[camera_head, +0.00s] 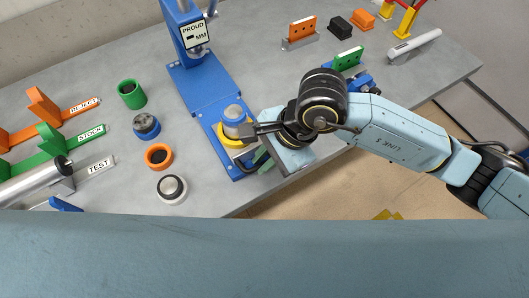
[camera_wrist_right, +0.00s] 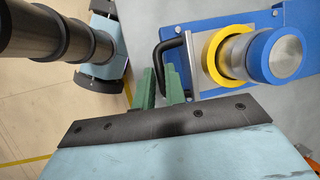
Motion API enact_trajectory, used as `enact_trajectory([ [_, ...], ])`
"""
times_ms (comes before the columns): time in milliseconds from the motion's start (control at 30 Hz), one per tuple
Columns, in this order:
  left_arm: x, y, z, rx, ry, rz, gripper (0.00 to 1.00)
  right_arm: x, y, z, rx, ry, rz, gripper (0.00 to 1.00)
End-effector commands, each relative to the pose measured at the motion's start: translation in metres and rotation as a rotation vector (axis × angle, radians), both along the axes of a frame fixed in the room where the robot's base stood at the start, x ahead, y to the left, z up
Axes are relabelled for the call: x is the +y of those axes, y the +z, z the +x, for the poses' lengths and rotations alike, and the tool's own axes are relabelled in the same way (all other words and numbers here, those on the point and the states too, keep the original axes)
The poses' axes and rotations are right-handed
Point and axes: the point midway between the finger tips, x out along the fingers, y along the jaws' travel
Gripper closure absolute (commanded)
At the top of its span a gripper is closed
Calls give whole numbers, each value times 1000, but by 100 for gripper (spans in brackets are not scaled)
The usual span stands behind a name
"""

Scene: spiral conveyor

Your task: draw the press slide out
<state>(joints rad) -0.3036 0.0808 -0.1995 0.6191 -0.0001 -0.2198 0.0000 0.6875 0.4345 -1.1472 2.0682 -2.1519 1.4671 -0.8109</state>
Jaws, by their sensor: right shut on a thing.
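The blue press (camera_head: 200,88) stands on the grey table, with a plate marked PROUD MM on its column. At its near end, the slide carries a yellow ring (camera_head: 223,137) and a grey cylinder (camera_head: 235,122). The wrist view shows the yellow ring (camera_wrist_right: 212,58) beside a metal plate (camera_wrist_right: 190,62) with a black bent handle (camera_wrist_right: 168,47). My right gripper (camera_head: 263,157) is at the slide's near right side. Its green fingers (camera_wrist_right: 162,80) are shut on the handle; the exact contact is partly hidden. My left gripper is not in view.
Green (camera_head: 131,94), blue (camera_head: 146,126), orange (camera_head: 158,156) and white (camera_head: 172,188) round parts stand left of the press. REJECT, STOCK and TEST lanes lie farther left. Coloured blocks (camera_head: 302,29) and a grey cylinder (camera_head: 414,46) are at the back right. The table's near edge is close to my right gripper.

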Motion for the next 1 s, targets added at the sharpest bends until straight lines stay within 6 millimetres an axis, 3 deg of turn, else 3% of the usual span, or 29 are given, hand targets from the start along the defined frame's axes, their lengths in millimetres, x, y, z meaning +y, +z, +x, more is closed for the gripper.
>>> enact_trajectory([
  [167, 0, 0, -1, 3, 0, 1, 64, 0, 1, 0, 0, -1, 1, 100],
  [200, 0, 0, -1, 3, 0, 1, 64, 0, 1, 0, 0, -1, 1, 84],
  [333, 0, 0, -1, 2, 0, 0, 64, 0, 1, 0, 0, -1, 1, 67],
  [733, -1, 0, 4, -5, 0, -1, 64, -4, 7, 2, -4, -3, 0, 66],
  [1000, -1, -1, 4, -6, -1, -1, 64, -26, 55, 4, -6, -2, 1, 66],
])
